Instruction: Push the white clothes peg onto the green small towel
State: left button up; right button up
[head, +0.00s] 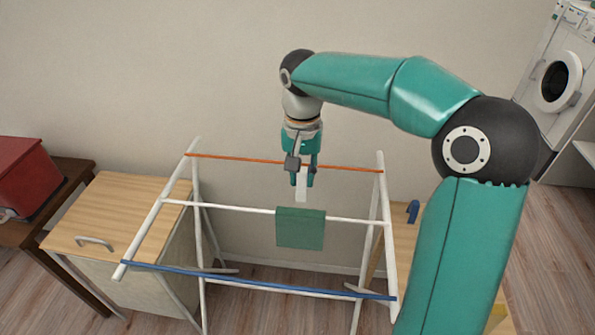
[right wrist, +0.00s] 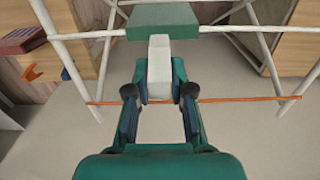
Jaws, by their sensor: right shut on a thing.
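The white clothes peg (head: 301,186) is held between the fingers of my right gripper (head: 301,170) and points down. It also shows in the right wrist view (right wrist: 159,68), with a finger on each side. The green small towel (head: 300,228) hangs over the middle white rail of a drying rack, just below the peg in the head view. In the right wrist view the towel (right wrist: 162,20) is at the top, and the peg's far end overlaps its lower edge. I cannot tell whether they touch. My left gripper is not in view.
The drying rack has an orange rail (head: 240,160) at the back, a white middle rail (head: 235,209) and a blue rail (head: 250,283) in front. A wooden cabinet (head: 115,215) stands left. A blue object (head: 413,211) sits on a wooden surface at right.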

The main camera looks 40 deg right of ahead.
aim_at(301, 212)
jog(key=shift+w+a+f+b, duration=0.1)
jog(key=shift+w+f+b, duration=0.1)
jog(key=shift+f+b, duration=0.8)
notch_tip(301, 212, down, 4)
jog(key=b, duration=0.2)
jog(key=shift+s+r+b, duration=0.1)
jog(key=shift+r+b, duration=0.1)
jog(key=shift+b, duration=0.15)
jog(key=shift+f+b, duration=1.15)
jog(key=shift+f, duration=0.5)
jog(key=shift+f, duration=0.15)
jog(key=o, duration=0.9)
notch_tip(301, 212, up, 12)
jog(key=shift+a+f, duration=0.1)
